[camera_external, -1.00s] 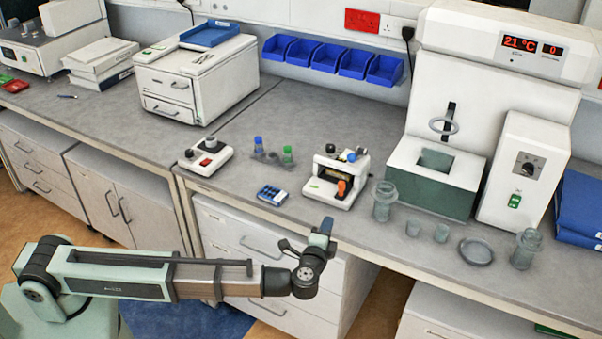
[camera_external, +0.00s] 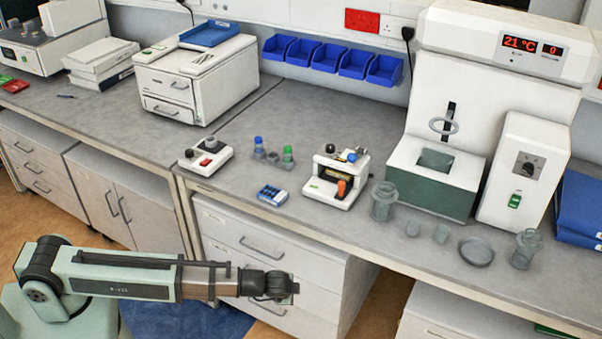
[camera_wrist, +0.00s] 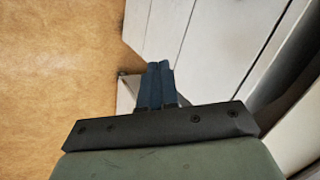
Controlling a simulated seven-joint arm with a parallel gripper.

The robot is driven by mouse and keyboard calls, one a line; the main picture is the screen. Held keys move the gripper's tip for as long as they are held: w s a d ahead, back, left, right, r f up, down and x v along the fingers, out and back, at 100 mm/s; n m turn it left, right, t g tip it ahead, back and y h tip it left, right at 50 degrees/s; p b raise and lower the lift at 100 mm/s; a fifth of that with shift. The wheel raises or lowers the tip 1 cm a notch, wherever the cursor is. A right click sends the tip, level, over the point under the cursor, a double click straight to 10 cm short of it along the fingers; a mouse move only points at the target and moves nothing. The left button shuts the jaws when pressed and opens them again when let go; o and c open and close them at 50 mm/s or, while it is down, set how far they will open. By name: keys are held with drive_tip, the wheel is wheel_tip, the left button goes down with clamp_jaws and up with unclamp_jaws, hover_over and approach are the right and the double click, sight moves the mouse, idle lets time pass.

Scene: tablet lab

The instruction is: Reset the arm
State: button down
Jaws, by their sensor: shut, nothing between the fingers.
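My gripper (camera_wrist: 158,66) shows in the wrist view with its two blue fingers together and nothing between them. It points down at the brown floor and the white cabinet fronts. In the external view my gripper (camera_external: 291,290) is at the end of my arm, in front of the drawers and below the bench top. It is apart from everything on the bench. My arm lies nearly level across the lower left, and its wrist is folded. The fingers are hardly visible there.
White drawers (camera_external: 262,268) stand behind my gripper. The grey bench top (camera_external: 330,120) carries a small white device with coloured knobs (camera_external: 337,180), a blue-and-white block (camera_external: 272,195), a glass jar (camera_external: 384,201) and a large machine (camera_external: 500,70). The brown floor (camera_wrist: 60,70) is clear.

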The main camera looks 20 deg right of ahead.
drive_tip(key=w+a+f+n+g+y, duration=0.2)
drive_tip(key=w+a+f+n, duration=0.1)
drive_tip(key=w+a+f, duration=0.6)
drive_tip(key=w+a+f+n+g+y, duration=0.25)
drive_tip(key=w+a+f, duration=0.3)
drive_tip(key=a, duration=0.45)
drive_tip(key=w+a+f+n+g+y, duration=0.1)
drive_tip(key=w+a+f+n+g, duration=0.1)
drive_tip(key=w+a+f+n, duration=0.5)
drive_tip(key=a+f+n+g, duration=0.2)
drive_tip(key=a+n, duration=0.1)
drive_tip(key=a, duration=0.9)
drive_tip(key=a+f+n+g+h, duration=0.1)
drive_tip(key=a+f+n, duration=0.2)
drive_tip(key=a, duration=1)
drive_tip(key=a+f+n+g+h, duration=0.1)
drive_tip(key=a+f+n+g, duration=0.1)
drive_tip(key=a, duration=1)
drive_tip(key=shift+w+a+f+n+g, duration=0.35)
drive_tip(key=shift+w+f+n, duration=0.1)
drive_tip(key=shift+n, duration=0.2)
